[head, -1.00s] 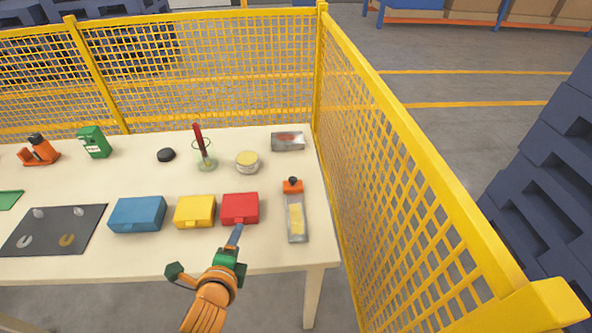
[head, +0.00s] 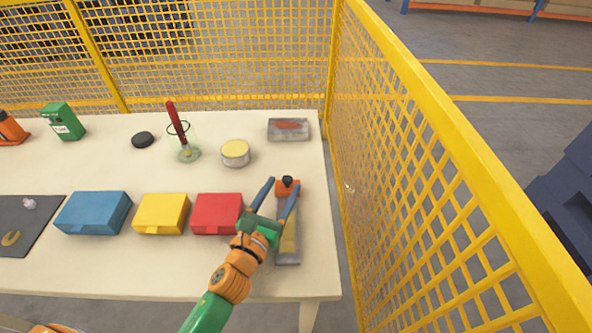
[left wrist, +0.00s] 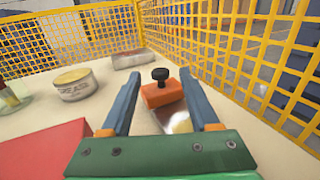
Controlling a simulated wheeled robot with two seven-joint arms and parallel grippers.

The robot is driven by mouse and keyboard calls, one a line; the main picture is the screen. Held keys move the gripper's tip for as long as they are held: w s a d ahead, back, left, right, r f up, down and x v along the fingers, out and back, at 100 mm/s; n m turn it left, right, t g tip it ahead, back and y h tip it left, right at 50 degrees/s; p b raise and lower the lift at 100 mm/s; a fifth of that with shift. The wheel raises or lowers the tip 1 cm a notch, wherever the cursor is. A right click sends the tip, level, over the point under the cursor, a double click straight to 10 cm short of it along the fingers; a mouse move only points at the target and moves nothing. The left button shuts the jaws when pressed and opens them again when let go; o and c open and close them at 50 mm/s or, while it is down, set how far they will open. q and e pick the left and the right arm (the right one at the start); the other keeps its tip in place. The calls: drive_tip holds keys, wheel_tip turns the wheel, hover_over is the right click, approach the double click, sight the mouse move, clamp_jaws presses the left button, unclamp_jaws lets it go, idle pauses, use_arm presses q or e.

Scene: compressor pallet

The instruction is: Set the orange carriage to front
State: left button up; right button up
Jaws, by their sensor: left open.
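The orange carriage (head: 287,187) with a black knob sits at the far end of a grey metal rail (head: 287,257) on the right of the table. In the left wrist view the carriage (left wrist: 163,94) shows ahead, between and just beyond the fingertips. My left gripper (head: 280,181) is open, its two blue fingers pointing at the carriage from the near side. It also shows in the left wrist view (left wrist: 158,78). The fingers do not appear shut on the carriage; whether one touches it I cannot tell. The gripper body hides part of the rail. My right gripper is not in view.
A red box (head: 216,213) stands just left of my gripper, with a yellow box (head: 161,212) and a blue box (head: 93,212) beyond. A round tin (head: 235,153) and a grey block (head: 288,129) lie behind. Yellow mesh fence (head: 420,170) borders the table's right side.

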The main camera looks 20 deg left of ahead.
use_arm(q)
drive_tip(key=w, duration=0.7)
drive_tip(key=shift+d, duration=0.4)
drive_tip(key=shift+s, duration=0.1)
clamp_jaws()
idle(0.8)
